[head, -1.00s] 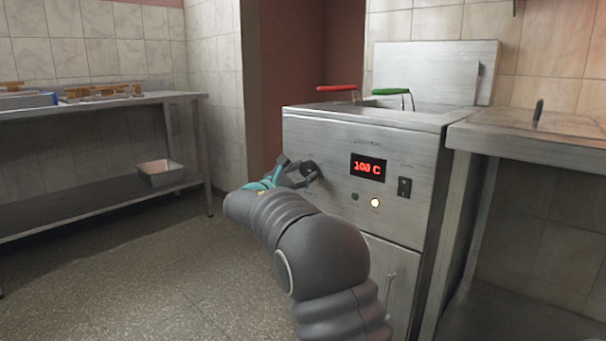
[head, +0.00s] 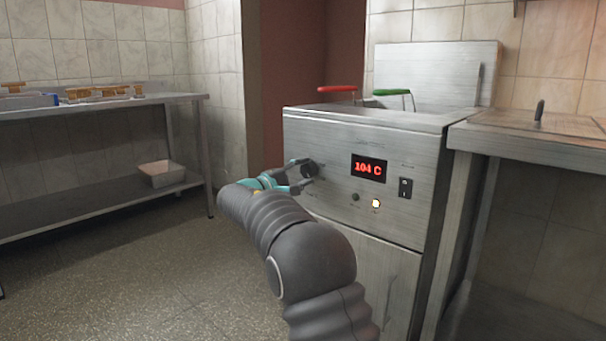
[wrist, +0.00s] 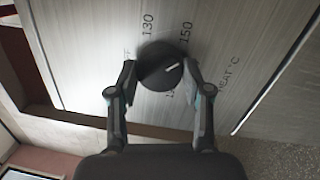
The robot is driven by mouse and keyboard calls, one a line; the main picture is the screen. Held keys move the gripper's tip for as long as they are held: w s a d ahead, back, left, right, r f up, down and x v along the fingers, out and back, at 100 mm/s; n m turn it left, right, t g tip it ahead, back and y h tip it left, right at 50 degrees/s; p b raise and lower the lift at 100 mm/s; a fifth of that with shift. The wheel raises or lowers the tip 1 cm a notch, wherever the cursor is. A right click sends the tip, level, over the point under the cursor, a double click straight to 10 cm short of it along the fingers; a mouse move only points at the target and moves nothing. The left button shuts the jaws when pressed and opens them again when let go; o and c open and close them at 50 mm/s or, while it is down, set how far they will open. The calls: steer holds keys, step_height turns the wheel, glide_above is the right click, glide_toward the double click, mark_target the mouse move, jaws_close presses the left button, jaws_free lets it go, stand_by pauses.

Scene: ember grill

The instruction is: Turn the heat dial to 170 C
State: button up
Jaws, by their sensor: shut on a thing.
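The heat dial (wrist: 160,68) is a round black knob with a white pointer line, on the steel front panel of the fryer (head: 330,135). In the wrist view the marks 130 and 150 show beside it, and other marks are partly hidden. My gripper (wrist: 160,80) is shut on the dial, one finger on each side. In the head view my gripper (head: 303,177) is at the dial, left of the red display (head: 369,169), which appears to read 104 C. The pointer's exact setting is unclear.
Red (head: 337,89) and green (head: 392,92) basket handles rise above the fryer. A steel table (head: 100,100) stands left, with open floor between.

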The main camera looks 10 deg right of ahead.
steer(key=m, duration=0.4)
steer(key=shift+m+g, duration=0.3)
steer(key=shift+m, duration=0.1)
steer(key=shift+r+m+g+y, duration=0.1)
steer(key=shift+m+g+y, duration=0.2)
steer(key=shift+m, duration=1.8)
steer(key=o, duration=1.2)
steer(key=shift+d, duration=0.1)
steer(key=v, duration=1.2)
